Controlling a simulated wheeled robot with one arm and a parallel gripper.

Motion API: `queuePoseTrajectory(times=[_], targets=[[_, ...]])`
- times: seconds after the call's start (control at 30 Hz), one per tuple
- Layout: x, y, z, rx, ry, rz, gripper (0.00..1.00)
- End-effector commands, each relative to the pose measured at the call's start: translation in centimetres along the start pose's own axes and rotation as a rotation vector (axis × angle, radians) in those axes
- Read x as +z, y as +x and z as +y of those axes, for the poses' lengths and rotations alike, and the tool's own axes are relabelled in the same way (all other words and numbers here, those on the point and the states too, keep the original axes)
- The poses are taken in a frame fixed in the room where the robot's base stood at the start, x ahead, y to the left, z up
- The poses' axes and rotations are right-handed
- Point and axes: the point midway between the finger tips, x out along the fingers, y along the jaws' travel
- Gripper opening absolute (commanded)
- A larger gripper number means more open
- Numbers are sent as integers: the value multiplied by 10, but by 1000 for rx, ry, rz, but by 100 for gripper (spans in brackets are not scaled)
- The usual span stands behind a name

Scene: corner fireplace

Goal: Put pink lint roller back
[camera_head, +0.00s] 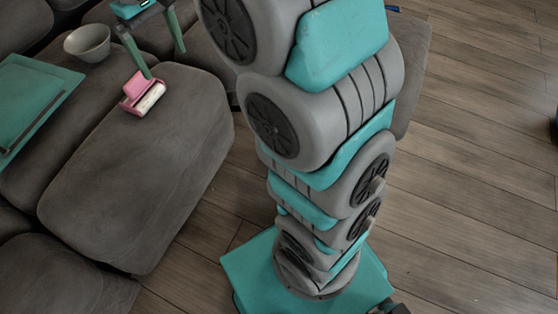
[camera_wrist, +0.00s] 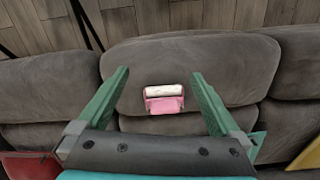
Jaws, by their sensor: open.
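The pink lint roller (camera_head: 138,88) with a white roll lies on the grey sofa seat, near the upper left of the head view. It also shows in the wrist view (camera_wrist: 164,104), centred between my fingers in the picture, white roll on the far side. My gripper (camera_head: 165,63) is open and empty, its two green fingers wide apart and pointing down over the seat. One fingertip appears close to the roller in the head view; I cannot tell whether they touch. In the wrist view my gripper (camera_wrist: 160,73) has clear space on both sides of the roller.
A light grey bowl (camera_head: 88,48) sits on the sofa left of my gripper. A teal flat board or tray (camera_head: 50,82) lies at the left edge. Red (camera_wrist: 28,166) and yellow (camera_wrist: 310,155) things show at the wrist view's lower corners. Wooden floor (camera_head: 470,190) is open at right.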

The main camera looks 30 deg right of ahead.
Motion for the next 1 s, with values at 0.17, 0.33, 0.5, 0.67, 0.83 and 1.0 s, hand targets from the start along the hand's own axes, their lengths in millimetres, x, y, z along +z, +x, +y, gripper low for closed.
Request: queuePoseTrajectory(times=[0.17,0.33,0.5,0.67,0.83,1.0], targets=[[76,11,4,-8,96,-28,100],[146,29,0,-13,186,-51,100],[214,54,-9,-19,278,-71,100],[267,79,-21,-25,354,-94,100],[298,96,-30,-29,400,-105,100],[306,100,-32,-29,414,-106,100]])
